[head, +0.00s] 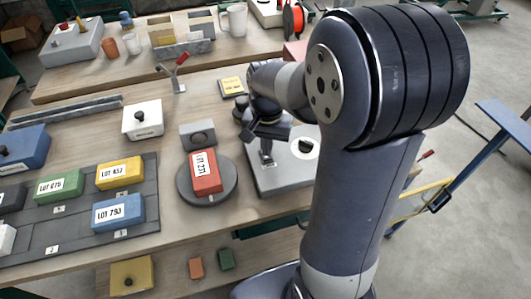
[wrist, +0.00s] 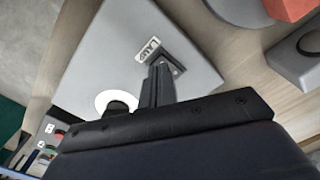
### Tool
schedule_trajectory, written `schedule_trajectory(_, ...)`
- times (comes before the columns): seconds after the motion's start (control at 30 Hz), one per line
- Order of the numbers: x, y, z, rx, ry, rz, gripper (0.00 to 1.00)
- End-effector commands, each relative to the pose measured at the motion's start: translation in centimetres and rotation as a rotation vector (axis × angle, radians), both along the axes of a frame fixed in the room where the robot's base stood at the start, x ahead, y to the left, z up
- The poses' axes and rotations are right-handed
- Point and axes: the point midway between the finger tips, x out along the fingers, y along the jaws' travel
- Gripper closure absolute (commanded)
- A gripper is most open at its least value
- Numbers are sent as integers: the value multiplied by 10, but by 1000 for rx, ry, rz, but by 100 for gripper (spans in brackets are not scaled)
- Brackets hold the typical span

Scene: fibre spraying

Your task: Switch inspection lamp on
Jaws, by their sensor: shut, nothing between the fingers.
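A light grey panel box (head: 272,184) stands at the table's right, partly behind my arm in the head view. In the wrist view the box (wrist: 85,60) carries a small plate marked LAMP (wrist: 148,48). A black knob on a white disc (head: 306,147) sits on the same box; in the wrist view the white disc (wrist: 104,99) is partly hidden by my gripper. My gripper (wrist: 160,68) is shut and empty, its fingertips right over the edge of the LAMP plate. I cannot tell whether they touch it. Any switch lever there is hidden by the fingers.
A red block marked LOT 271 (head: 205,172) lies on a round grey turntable (head: 206,202) left of the box. A grey block with a round face (head: 198,134) stands behind it. Coloured lot blocks lie on a dark mat (head: 75,226) further left.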

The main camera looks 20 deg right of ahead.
Motion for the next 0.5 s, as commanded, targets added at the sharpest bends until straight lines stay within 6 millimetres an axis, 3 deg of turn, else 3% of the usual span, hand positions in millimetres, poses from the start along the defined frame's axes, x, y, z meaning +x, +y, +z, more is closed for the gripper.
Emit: schedule_trajectory(0.5,0,0,-9,0,1,0,100)
